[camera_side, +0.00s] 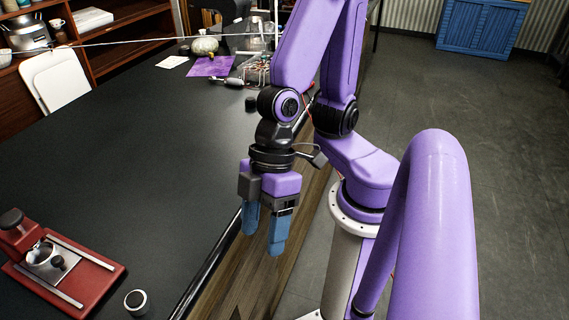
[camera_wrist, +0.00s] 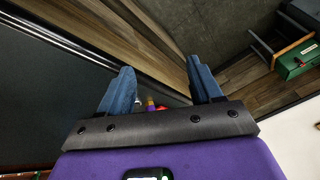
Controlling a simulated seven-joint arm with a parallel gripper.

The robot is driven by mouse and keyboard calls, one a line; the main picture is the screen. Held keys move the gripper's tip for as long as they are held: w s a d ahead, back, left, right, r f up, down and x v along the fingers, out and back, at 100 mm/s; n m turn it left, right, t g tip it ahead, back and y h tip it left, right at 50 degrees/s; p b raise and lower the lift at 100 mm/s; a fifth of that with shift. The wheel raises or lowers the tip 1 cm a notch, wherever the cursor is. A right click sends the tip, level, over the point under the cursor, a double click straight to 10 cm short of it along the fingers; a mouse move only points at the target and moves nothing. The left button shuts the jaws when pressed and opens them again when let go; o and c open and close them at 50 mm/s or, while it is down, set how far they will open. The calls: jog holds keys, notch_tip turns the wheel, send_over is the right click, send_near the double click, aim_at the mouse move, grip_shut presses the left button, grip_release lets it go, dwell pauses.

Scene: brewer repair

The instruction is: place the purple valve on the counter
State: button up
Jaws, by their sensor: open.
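My gripper (camera_side: 263,241) hangs pointing down at the front edge of the dark counter (camera_side: 130,165), its two blue fingers apart with nothing seen held between them in the side view. In the wrist view the fingers (camera_wrist: 160,66) are also spread, and the counter (camera_wrist: 45,85) lies to the left. A small purple and yellow thing (camera_wrist: 151,104) shows low between the fingers, partly hidden by the gripper body. I cannot tell whether it is the purple valve or how far below it is. No purple valve can be made out on the counter.
A red-based device (camera_side: 95,272) and a small metal cylinder (camera_side: 136,301) stand at the counter's near left. A purple sheet (camera_side: 209,66), tools and a pale round pot (camera_side: 204,45) are at the far end. The counter's middle is clear. A green box (camera_wrist: 298,60) is at right.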

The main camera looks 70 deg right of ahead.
jog(key=d+h, duration=0.1)
jog(key=d, duration=0.3)
jog(key=w+d+r+h, duration=0.1)
jog(key=d+h, duration=0.1)
jog(key=d, duration=0.3)
jog(key=d+r+h, duration=0.1)
jog(key=d, duration=0.3)
jog(key=shift+w+d+r+n, duration=0.15)
jog(key=shift+d+r+n, duration=0.05)
jog(key=shift+r+n, duration=0.1)
jog(key=shift+a, duration=0.1)
